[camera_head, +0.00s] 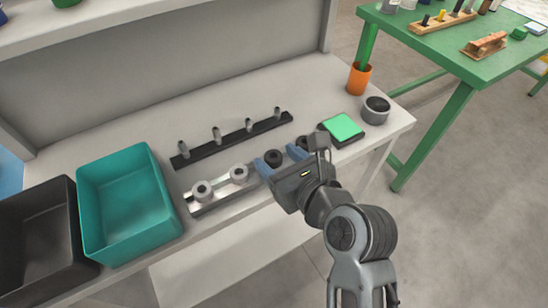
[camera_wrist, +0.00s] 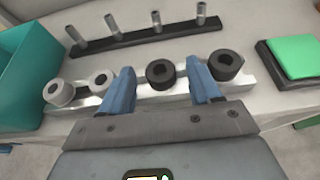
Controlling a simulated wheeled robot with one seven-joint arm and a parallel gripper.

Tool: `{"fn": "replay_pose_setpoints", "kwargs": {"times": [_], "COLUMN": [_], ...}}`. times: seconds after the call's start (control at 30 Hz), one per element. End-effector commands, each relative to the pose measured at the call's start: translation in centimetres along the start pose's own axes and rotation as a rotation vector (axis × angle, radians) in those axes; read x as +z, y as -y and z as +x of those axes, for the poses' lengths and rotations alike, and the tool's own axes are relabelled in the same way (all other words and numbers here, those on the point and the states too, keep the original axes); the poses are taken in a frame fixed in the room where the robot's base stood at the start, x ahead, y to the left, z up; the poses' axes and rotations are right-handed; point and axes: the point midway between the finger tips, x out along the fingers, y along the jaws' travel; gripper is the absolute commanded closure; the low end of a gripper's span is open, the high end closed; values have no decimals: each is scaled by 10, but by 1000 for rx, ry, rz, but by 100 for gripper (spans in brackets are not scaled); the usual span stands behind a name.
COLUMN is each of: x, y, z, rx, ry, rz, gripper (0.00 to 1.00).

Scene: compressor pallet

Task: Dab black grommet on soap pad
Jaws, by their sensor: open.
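A black grommet (camera_wrist: 160,73) sits on a silver rail (camera_wrist: 145,86), between the open blue fingers of my gripper (camera_wrist: 162,90) as seen in the wrist view. In the head view, this grommet (camera_head: 273,157) shows just beyond my gripper (camera_head: 281,160). A second black grommet (camera_wrist: 225,65) stands on the rail just right of the right finger; in the head view my gripper partly hides it. The soap pad (camera_head: 343,127) is a bright green square on a dark base, to the right of the rail. It also shows in the wrist view (camera_wrist: 296,55).
Two light grey grommets (camera_head: 202,191) (camera_head: 239,173) sit on the rail's left part. A black bar with several metal pegs (camera_head: 233,141) lies behind.

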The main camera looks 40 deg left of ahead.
Motion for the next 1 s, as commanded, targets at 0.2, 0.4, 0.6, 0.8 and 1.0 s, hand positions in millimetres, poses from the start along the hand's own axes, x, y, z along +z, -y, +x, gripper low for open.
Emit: {"fn": "replay_pose_setpoints", "kwargs": {"times": [0.2,0.4,0.6,0.8,1.0], "x": [0,0,0,0,-1], "y": [0,0,0,0,1], "z": [1,1,1,1,1], "rx": [-1,-1,-1,-1,-1], "ry": [0,0,0,0,-1], "rz": [0,0,0,0,0], "gripper": [37,55,75,94,97]}}
